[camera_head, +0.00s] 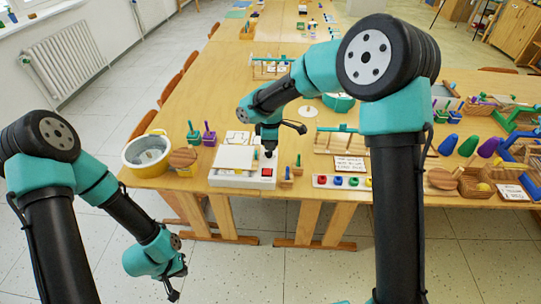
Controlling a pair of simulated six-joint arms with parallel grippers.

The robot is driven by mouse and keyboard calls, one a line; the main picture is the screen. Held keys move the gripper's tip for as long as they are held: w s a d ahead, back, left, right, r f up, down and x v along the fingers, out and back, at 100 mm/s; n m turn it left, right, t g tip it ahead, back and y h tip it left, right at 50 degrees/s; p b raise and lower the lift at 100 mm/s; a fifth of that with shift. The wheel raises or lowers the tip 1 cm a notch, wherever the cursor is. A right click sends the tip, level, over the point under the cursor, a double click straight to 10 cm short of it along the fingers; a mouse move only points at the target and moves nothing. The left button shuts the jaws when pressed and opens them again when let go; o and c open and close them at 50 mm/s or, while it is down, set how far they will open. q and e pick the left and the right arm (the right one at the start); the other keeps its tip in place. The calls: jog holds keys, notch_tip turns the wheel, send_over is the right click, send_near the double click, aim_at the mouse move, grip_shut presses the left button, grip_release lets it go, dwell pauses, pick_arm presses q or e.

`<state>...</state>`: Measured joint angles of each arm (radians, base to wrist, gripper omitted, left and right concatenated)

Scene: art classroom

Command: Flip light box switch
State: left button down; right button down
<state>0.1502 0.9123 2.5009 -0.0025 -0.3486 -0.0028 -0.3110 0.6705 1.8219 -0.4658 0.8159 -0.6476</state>
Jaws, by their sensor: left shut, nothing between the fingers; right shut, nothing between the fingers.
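The light box (227,180) is a low white box near the front edge of the table, with a pale panel on top. A red switch (267,172) sits at its right end. My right gripper (269,153) is shut and points down just above the switch end of the box; I cannot tell whether it touches the switch. My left gripper (173,294) is shut and empty, hanging low over the floor in front of the table, apart from the box.
A yellow and white pot (148,152) stands left of the box. Small wooden blocks with pegs (286,179) stand just right of it, then a strip of coloured knobs (342,182) and a sign (349,164). A wooden rack (337,142) lies behind.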

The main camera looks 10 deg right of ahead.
aim_at(271, 172)
notch_tip(271, 172, down, 13)
jog(key=shift+f, duration=0.15)
dwell(0.4)
jog(key=shift+s+f, duration=0.1)
jog(key=shift+f, duration=0.15)
jog(key=shift+w+d+r, duration=0.2)
jog(key=shift+w+r, duration=0.25)
jog(key=shift+w, duration=0.25)
dwell(0.4)
notch_tip(271, 172, up, 14)
jog(key=s, duration=0.2)
jog(key=shift+s+a, duration=0.25)
jog(key=shift+a, duration=0.1)
jog(key=shift+f, duration=0.2)
